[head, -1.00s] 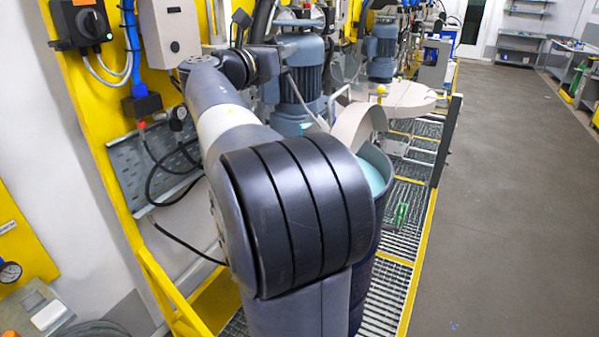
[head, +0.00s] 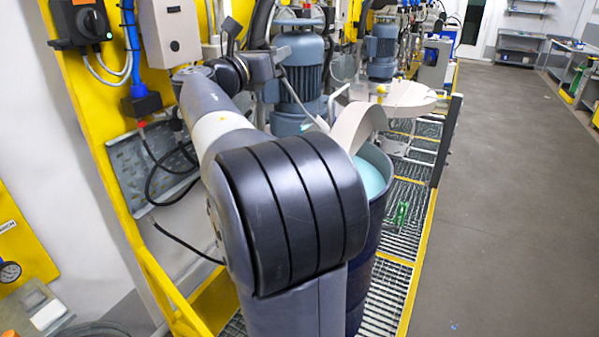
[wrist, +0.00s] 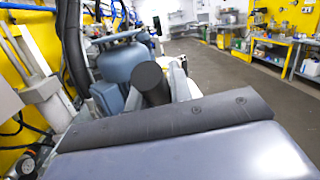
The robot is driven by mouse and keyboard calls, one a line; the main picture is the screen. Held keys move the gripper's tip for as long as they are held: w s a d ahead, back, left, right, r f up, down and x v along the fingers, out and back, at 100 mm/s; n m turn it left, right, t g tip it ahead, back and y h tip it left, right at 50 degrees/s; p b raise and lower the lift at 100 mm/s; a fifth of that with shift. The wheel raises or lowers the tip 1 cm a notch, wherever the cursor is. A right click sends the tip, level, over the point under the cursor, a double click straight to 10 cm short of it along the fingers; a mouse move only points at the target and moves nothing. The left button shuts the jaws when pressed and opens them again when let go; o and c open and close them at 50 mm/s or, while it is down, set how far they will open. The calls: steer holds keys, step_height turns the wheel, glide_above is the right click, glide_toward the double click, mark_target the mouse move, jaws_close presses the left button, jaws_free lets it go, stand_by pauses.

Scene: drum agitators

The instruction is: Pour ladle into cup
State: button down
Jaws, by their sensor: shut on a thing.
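My gripper (wrist: 155,100) shows in the wrist view behind the dark edge of my own wrist, and its jaws are largely hidden. It is shut on a dark round bar (wrist: 151,82), which appears to be the ladle's handle. The ladle's bowl is out of sight, so I cannot tell what it holds. I cannot make out a cup in either view. In the head view my arm covers the middle, and my gripper cannot be made out clearly there. An open dark blue drum (head: 366,250) with pale teal liquid (head: 371,177) stands right of my arm.
A blue-grey motor (head: 300,72) stands beyond my arm, and a beige raised lid (head: 357,126) rises at the drum. A yellow panel with a grey box (head: 170,38) and hoses lies on the left. The grey floor (head: 510,190) on the right is clear.

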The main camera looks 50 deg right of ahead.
steer(key=shift+w+a+f+n+b, duration=0.3)
steer(key=shift+w+a+f+b, duration=0.05)
steer(key=shift+w+a+f, duration=0.15)
stand_by(0.4)
steer(key=shift+s+r, duration=0.15)
steer(key=shift+r, duration=0.1)
steer(key=shift+s+d+r+m+p, duration=0.35)
steer(key=shift+d+r+p, duration=0.1)
steer(key=shift+r, duration=0.1)
steer(key=shift+s+d+r+m+p, duration=0.25)
steer(key=shift+s+d+r+p, duration=0.1)
steer(key=shift+d+r+p, duration=0.15)
steer(key=s+d+r+m+y, duration=0.1)
steer(key=s+d+m+y, duration=0.1)
steer(key=s+d, duration=0.2)
steer(key=shift+d+g+y+b, duration=0.3)
steer(key=shift+d+g+b, duration=0.1)
steer(key=shift+d+b, duration=0.1)
steer(key=shift+s+r, duration=0.1)
steer(key=s+d+m+y, duration=0.3)
steer(key=s+d, duration=0.3)
steer(key=d, duration=0.1)
steer(key=shift+d+t, duration=0.25)
steer(key=shift+t, duration=0.15)
steer(key=shift+w+a, duration=0.1)
